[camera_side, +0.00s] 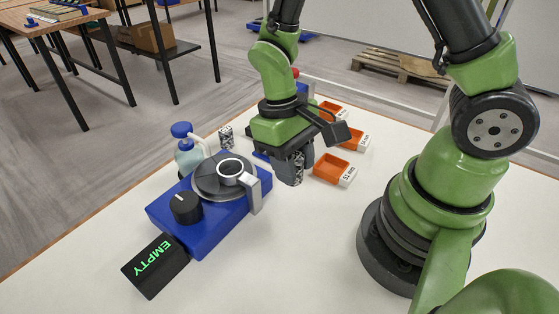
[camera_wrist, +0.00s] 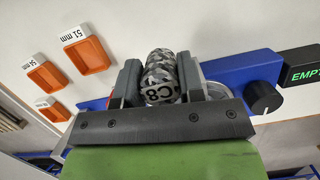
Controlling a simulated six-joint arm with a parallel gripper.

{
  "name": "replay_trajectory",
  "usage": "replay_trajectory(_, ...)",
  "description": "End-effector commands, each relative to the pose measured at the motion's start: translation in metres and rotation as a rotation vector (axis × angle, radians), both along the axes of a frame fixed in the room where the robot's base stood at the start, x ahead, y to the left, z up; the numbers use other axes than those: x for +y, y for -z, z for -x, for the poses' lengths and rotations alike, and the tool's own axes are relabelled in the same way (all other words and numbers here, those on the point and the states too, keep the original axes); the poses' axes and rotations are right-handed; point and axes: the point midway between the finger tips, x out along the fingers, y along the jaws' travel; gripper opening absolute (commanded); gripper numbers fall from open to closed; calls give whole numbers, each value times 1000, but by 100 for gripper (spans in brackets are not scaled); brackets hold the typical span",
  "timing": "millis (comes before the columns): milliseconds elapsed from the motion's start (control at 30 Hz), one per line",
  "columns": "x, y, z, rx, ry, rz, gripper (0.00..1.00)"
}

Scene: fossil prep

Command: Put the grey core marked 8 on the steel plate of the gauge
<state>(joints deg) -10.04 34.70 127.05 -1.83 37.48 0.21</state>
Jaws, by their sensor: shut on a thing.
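My gripper (camera_side: 291,166) is shut on the grey core marked C8, which has a mottled grey and black pattern. The core (camera_wrist: 160,78) shows between the two jaws (camera_wrist: 160,84) in the wrist view, its C8 mark facing the camera. In the side view the core (camera_side: 297,168) hangs upright, above the table and right of the gauge. The blue gauge (camera_side: 215,222) carries a round grey steel plate (camera_side: 207,189) with a pale ring (camera_side: 230,167) over it. Its black display (camera_side: 155,266) reads EMPTY. In the wrist view the gauge (camera_wrist: 235,72) is partly hidden behind my gripper.
A clear bottle with a blue cap (camera_side: 188,155) stands behind the gauge. Another speckled core (camera_side: 226,136) stands near it. Orange trays (camera_side: 331,166) with size labels lie behind and right of my gripper. The white table front (camera_side: 300,260) is clear.

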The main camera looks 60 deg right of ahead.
Motion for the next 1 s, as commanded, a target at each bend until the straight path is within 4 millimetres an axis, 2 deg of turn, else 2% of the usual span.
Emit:
replay_trajectory(100, 0, -45, -3, -20, -1, -3, 0)
replay_trajectory(200, 0, -79, -2, -19, -1, -2, 0)
replay_trajectory(333, 0, -113, -2, -16, -1, 0, 0)
replay_trajectory(600, 0, -164, -1, -11, -1, 0, 0)
replay_trajectory(867, -25, -169, -47, 0, 2, 5, 0)
replay_trajectory(1000, -48, -170, -75, 1, 9, 5, 0)
